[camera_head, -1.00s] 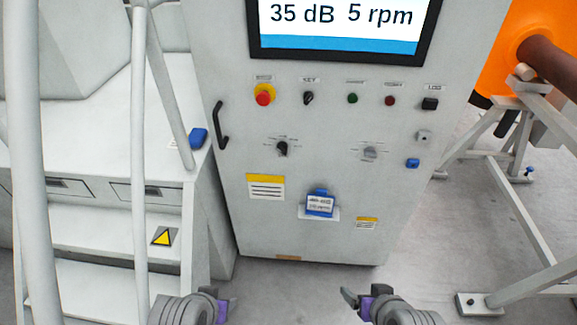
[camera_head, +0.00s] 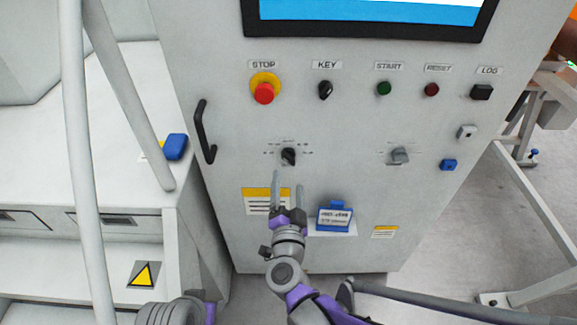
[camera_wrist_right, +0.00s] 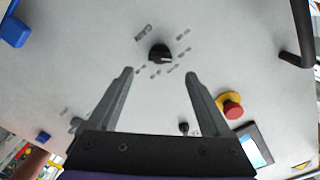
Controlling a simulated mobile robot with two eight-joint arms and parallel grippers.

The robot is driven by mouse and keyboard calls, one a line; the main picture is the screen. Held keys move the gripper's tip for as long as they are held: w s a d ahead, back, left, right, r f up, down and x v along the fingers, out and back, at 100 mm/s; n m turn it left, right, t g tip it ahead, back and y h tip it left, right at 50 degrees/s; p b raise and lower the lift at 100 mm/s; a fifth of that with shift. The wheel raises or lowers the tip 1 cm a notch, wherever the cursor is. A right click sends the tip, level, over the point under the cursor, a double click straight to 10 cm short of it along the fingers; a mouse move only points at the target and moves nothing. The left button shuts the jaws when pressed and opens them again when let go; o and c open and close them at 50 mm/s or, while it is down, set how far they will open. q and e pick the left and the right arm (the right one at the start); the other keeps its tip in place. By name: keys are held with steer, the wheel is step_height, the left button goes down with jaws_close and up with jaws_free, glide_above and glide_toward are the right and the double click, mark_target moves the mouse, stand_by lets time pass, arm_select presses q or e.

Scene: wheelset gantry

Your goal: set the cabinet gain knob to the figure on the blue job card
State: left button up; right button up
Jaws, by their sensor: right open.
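The gain knob (camera_head: 288,156) is a small black knob on the cabinet front (camera_head: 345,110), with scale marks around it. It also shows in the right wrist view (camera_wrist_right: 160,52), beyond my fingers, with a pale pointer mark. My right gripper (camera_head: 287,180) is open and empty, its fingertips just below the knob in the head view. They appear apart from the knob. The blue job card (camera_head: 335,219) is on the cabinet, right of my right gripper; its print is too small to read. My left gripper (camera_head: 209,312) is mostly out of frame at the bottom.
A red stop button (camera_head: 264,92), key switch (camera_head: 325,90) and black handle (camera_head: 203,130) are near the knob. A grey knob (camera_head: 398,156) is to its right. The screen (camera_head: 370,10) is cut off at the top. White railings and steps stand at left.

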mark_target(289, 161)
steer(key=w, duration=0.7)
steer(key=shift+w, duration=0.15)
jaws_close()
